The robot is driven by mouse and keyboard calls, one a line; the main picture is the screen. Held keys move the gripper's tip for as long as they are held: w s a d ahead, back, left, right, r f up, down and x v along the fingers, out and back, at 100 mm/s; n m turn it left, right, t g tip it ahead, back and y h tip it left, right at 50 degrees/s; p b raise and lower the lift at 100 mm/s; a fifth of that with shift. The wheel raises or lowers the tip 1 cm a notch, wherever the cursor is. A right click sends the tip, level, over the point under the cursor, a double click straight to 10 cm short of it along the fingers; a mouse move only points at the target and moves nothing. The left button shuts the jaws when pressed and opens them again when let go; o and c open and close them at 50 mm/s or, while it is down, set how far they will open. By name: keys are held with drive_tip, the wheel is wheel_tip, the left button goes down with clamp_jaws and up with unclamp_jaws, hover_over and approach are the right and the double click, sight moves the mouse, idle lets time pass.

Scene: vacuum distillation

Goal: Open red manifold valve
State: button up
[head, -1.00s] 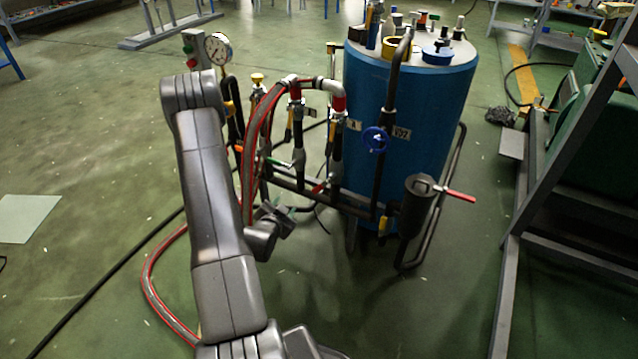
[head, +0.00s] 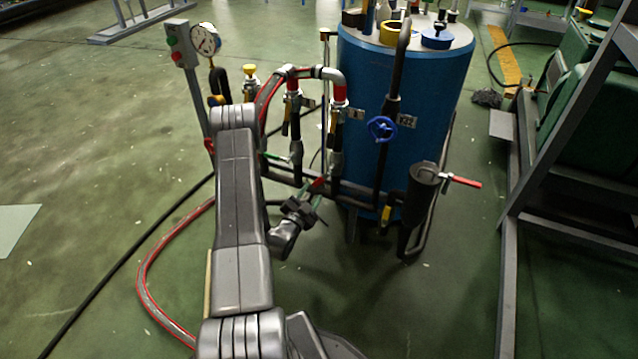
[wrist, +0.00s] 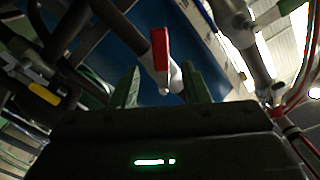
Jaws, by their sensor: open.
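The red valve handle (head: 318,184) sits low on the pipe manifold, left of the blue tank. In the wrist view the red handle (wrist: 160,48) hangs from a pale metal valve body, just beyond and between my two green fingertips. My gripper (head: 312,208) is just below the handle in the head view, partly hidden by its own body. In the wrist view my gripper (wrist: 161,85) is open, with nothing clearly held. The handle's lower tip appears close to the gap between the fingers; I cannot tell whether it touches either one.
A green-handled valve (head: 275,157) is just left on the same manifold. The blue tank (head: 405,95) stands behind, with a blue handwheel (head: 381,129). A grey cylinder (head: 421,190) with another red lever (head: 461,182) stands right. A red hose (head: 150,262) curves along the floor.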

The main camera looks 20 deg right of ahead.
sight(318, 183)
drive_tip(key=b+x, duration=0.1)
drive_tip(key=x, duration=0.6)
drive_tip(key=shift+w, duration=0.1)
clamp_jaws()
